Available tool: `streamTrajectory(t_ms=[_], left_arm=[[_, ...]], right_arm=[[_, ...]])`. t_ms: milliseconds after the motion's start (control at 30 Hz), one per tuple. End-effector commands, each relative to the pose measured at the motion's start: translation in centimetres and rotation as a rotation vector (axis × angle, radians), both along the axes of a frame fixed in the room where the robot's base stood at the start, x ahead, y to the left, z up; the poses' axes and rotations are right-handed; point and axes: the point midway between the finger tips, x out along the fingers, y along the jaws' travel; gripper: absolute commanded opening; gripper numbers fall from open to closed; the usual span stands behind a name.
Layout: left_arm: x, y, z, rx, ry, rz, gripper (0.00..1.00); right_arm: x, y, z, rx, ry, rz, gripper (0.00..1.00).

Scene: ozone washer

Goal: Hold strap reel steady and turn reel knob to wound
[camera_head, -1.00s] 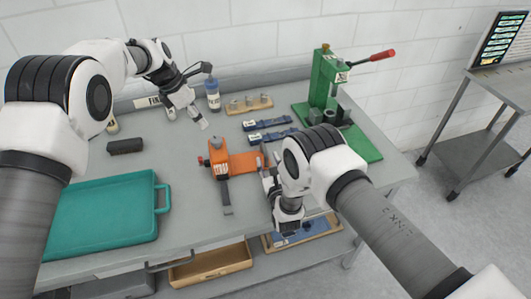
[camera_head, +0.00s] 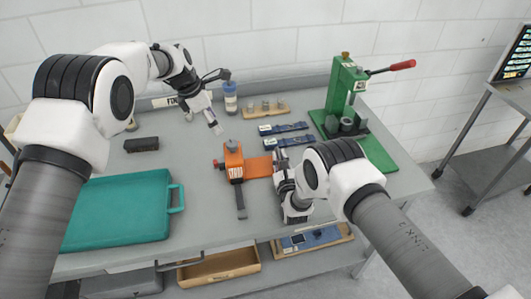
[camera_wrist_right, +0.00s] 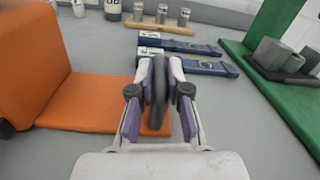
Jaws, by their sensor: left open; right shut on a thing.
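The strap reel (camera_head: 235,165) is an orange block on a flat orange base, with a grey knob (camera_head: 231,146) on top, a red knob (camera_head: 215,163) on its left and a grey strap (camera_head: 241,200) hanging toward the front. My right gripper (camera_wrist_right: 160,88) is at the base's right end. It is shut on a dark grey upright piece there, which seems part of the reel. In the right wrist view, the orange block (camera_wrist_right: 28,70) is at the left, clear of the fingers. My left gripper (camera_head: 215,127) is open and empty, above the table behind and left of the reel.
A teal tray (camera_head: 175,198) lies at the left and a black block (camera_head: 141,145) behind it. Two blue straps (camera_head: 285,128), a wooden rack (camera_head: 265,110) and a bottle (camera_head: 230,97) are behind the reel. A green press (camera_head: 345,90) stands at the back right.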

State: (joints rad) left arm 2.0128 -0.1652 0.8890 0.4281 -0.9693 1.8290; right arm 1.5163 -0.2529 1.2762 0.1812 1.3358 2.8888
Motion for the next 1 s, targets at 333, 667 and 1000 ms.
streamTrajectory(t_ms=[333, 667, 1000], left_arm=[[5.8, 8.6, -9.0, 0.493, -0.563, -0.548, 0.64], [4.6, 6.5, -11.9, 0.984, -1.240, -1.341, 0.64], [-4.5, 0.8, -10.1, 1.263, -1.898, -1.607, 0.64]], right_arm=[[0.0, 0.0, -0.1, -0.001, 0.002, 0.000, 0.00], [-0.1, 0.0, -0.1, -0.001, 0.002, 0.001, 0.00], [-0.1, 0.0, -0.1, -0.001, 0.003, 0.000, 0.00]])
